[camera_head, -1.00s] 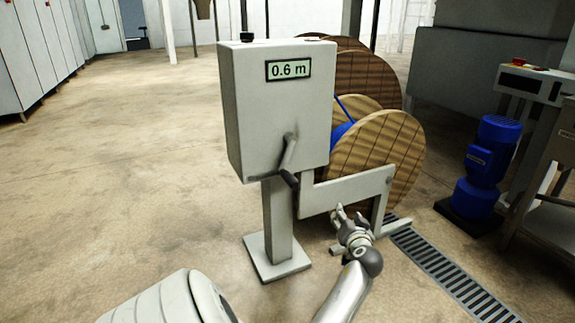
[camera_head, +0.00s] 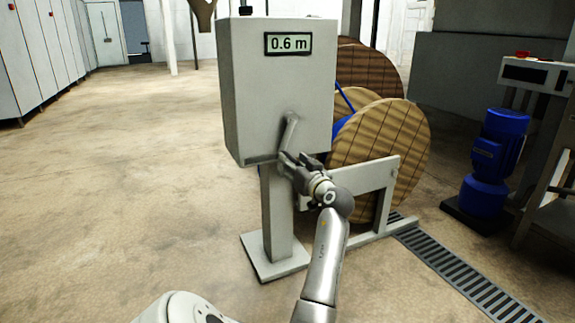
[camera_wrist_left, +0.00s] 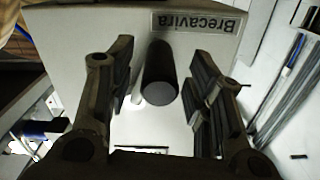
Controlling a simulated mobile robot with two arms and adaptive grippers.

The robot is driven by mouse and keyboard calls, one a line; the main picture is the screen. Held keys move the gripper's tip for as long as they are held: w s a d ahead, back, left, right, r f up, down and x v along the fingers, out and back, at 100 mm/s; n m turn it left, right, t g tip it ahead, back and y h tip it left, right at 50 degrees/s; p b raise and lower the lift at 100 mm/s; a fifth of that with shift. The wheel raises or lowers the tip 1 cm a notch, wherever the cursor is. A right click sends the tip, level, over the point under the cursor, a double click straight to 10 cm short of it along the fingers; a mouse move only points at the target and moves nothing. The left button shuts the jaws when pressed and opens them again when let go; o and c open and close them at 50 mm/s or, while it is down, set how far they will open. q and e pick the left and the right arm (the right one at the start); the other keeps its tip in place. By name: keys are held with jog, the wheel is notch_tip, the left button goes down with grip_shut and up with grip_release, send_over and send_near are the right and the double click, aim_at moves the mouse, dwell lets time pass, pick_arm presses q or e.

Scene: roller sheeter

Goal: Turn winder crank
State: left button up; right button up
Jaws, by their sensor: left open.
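The winder is a grey box (camera_head: 270,80) on a post, with a display reading 0.6 m. Its crank arm (camera_head: 290,131) hangs from the front face, pointing down. The crank handle is hidden behind my gripper in the head view; in the left wrist view the dark round handle (camera_wrist_left: 161,84) points at the camera between the two fingers. My left gripper (camera_head: 284,162) is open around the handle, at the lower end of the crank, with gaps showing on both sides. My right gripper is not in view.
A wooden reel (camera_head: 382,148) with blue cable stands on a grey frame (camera_head: 362,178) behind the winder. A floor drain grate (camera_head: 455,265) runs to the right. A blue motor (camera_head: 494,160) stands further right. The floor to the left is clear.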

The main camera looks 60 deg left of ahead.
pick_arm(q)
jog(key=shift+w+a+b, duration=0.2)
jog(key=shift+a+b, duration=0.35)
jog(key=shift+a, duration=1.55)
jog(key=shift+c, duration=0.5)
grip_shut()
